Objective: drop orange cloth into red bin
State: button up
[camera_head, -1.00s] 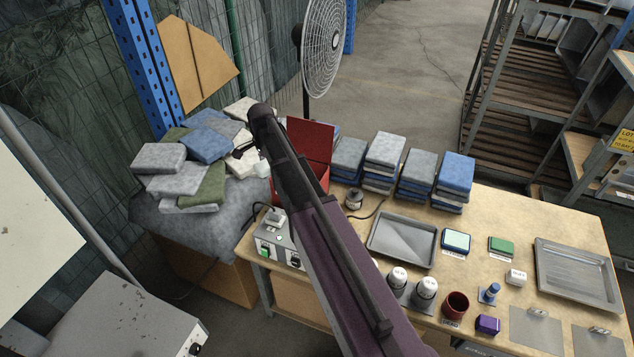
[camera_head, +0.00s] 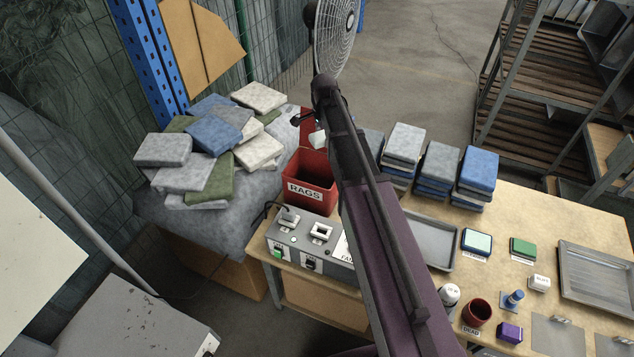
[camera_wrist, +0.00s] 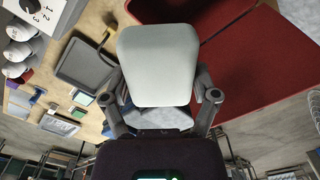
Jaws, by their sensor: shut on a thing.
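I see no orange cloth in these frames. My gripper (camera_wrist: 161,98) is shut on a pale grey-white padded thing (camera_wrist: 157,60), one finger on each side of it in the wrist view. In the head view the pale thing (camera_head: 318,139) hangs below my gripper (camera_head: 311,122). The open red bin (camera_head: 311,194), labelled RAGS, stands at the back left of the bench. The pale thing appears over the bin's rear part, in front of its raised red back; its height above the rim is hard to tell. The bin's red panels (camera_wrist: 265,65) fill the wrist view's upper right.
A heap of folded grey, blue, green and white cloths (camera_head: 213,135) lies left of the bin. Folded stacks (camera_head: 437,165) stand to its right. A switch box (camera_head: 307,240) sits in front. A fan (camera_head: 336,35) stands behind. My arm hides part of the bench.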

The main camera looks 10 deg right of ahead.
jog(key=shift+w+f, duration=0.1)
jog(key=shift+w, duration=0.05)
jog(key=w+f+b, duration=0.5)
jog(key=f+b, duration=0.6)
jog(key=b, duration=0.1)
jog(key=shift+w+d+f, duration=0.2)
jog(key=shift+w+f, duration=0.05)
jog(key=shift+f, duration=0.1)
jog(key=shift+f, duration=0.15)
jog(key=shift+f+b, duration=2.85)
jog(key=shift+b, duration=0.1)
jog(key=o, duration=0.9)
jog(key=shift+c, duration=0.2)
